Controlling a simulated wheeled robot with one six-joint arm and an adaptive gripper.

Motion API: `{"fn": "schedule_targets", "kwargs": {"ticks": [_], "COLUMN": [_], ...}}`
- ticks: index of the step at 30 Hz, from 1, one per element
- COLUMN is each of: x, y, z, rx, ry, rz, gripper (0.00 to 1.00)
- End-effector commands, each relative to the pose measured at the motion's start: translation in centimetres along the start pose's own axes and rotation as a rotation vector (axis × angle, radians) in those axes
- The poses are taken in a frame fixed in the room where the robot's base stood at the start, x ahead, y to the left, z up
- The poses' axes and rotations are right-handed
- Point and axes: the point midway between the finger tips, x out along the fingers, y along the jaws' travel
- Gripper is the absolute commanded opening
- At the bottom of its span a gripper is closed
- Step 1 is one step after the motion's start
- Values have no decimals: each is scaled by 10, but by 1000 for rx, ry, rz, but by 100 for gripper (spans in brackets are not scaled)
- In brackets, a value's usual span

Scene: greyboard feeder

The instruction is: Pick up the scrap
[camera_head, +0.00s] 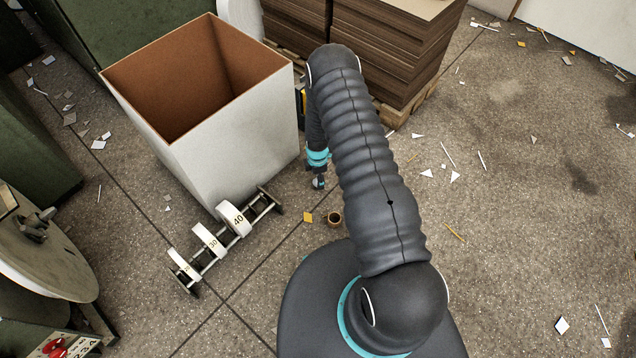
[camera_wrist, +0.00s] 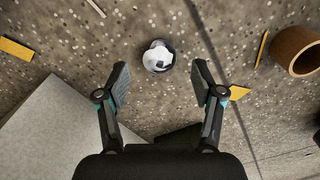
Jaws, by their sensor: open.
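A small rounded white and dark lump (camera_wrist: 158,57), which looks like a crumpled scrap, lies on the speckled floor in the wrist view. It sits just beyond and between the fingertips of my gripper (camera_wrist: 160,78). The fingers are spread apart with nothing between the pads, and neither finger appears to touch the lump. In the head view my gripper (camera_head: 319,181) is low over the floor, right of the big white box, partly hidden by my arm. I cannot clearly separate the lump from the gripper there.
The open white box (camera_head: 235,135) stands close left; its edge also shows in the wrist view (camera_wrist: 55,125). A brown ring-shaped roll (camera_head: 335,219) and a yellow chip (camera_head: 308,217) lie nearby. A numbered weight rack (camera_head: 225,235) stands left. Stacked greyboard (camera_head: 395,50) is behind.

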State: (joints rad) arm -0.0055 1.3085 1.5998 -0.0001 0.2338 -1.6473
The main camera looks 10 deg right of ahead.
Motion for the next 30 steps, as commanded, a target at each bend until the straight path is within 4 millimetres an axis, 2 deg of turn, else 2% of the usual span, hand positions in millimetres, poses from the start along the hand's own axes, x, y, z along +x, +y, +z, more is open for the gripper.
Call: {"fn": "schedule_targets", "kwargs": {"ticks": [3, 6, 15, 21, 22, 30], "x": [17, 25, 29, 29, 29, 29], "y": [-1, -1, 0, -1, 0, -1], "z": [2, 1, 1, 1, 1, 1], "rx": [0, 0, 0, 0, 0, 0], "ry": [0, 0, 0, 0, 0, 0], "rz": [-1, 0, 1, 1, 1, 1], "gripper": [67, 67, 67, 30, 27, 26]}}
